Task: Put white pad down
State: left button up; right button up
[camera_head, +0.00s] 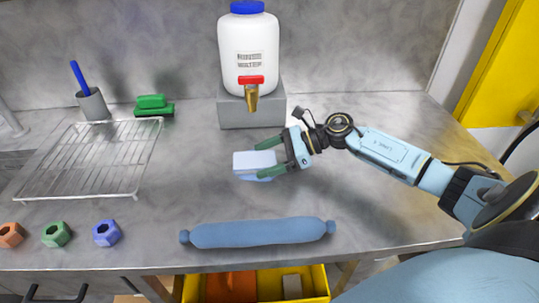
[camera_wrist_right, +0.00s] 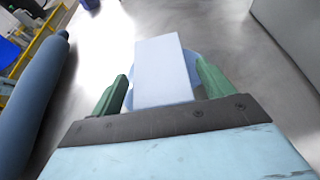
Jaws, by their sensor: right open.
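The white pad (camera_head: 252,160) is a pale rectangular block at the middle of the steel table, in front of the dispenser stand. In the right wrist view the pad (camera_wrist_right: 162,68) lies between the green fingers, with a rounded bluish shape (camera_wrist_right: 192,66) showing under it. My right gripper (camera_head: 266,158) is open around the pad. A gap shows beside the pad at each finger in the wrist view. I cannot tell whether the pad's underside touches the table. My left gripper is not in view.
A blue roller (camera_head: 258,233) lies along the front. A wire rack (camera_head: 92,192) and several hex nuts (camera_head: 107,233) are left. A white dispenser (camera_head: 248,50) on a grey block (camera_head: 240,110) stands behind, beside a green brush (camera_head: 154,106). Table right of the roller is clear.

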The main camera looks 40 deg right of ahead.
jog(key=shift+r, duration=0.15)
jog(key=v, duration=1.2)
jog(key=shift+r, duration=0.1)
dwell(3.0)
